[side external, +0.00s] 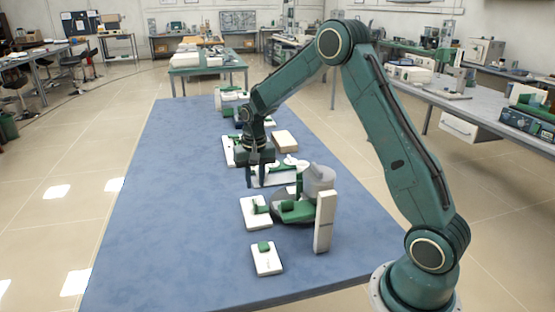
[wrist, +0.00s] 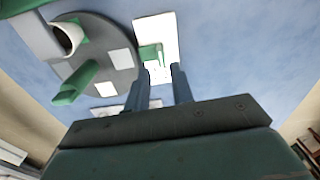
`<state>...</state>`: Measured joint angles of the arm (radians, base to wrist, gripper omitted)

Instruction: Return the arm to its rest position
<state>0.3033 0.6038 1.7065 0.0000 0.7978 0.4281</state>
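My arm reaches out over the blue table (side external: 160,220), its elbow raised high. My gripper (side external: 257,184) points down above the middle of the table, near a white-and-green device. In the wrist view, the two fingers of my gripper (wrist: 158,74) stand apart with a gap between them, and I see nothing held. Beyond the fingertips lies a white plate (wrist: 170,38) with a green block (wrist: 150,55). Beside it is a round grey disc (wrist: 105,37) carrying white patches, a green bar (wrist: 76,82) and a white cup-like part (wrist: 66,40).
Near the gripper stand an upright white panel (side external: 325,221), a grey-white cylinder (side external: 318,180) and a white plate with a green block (side external: 267,258). A tan block (side external: 285,141) and another device (side external: 232,99) lie farther back. The table's left side is clear.

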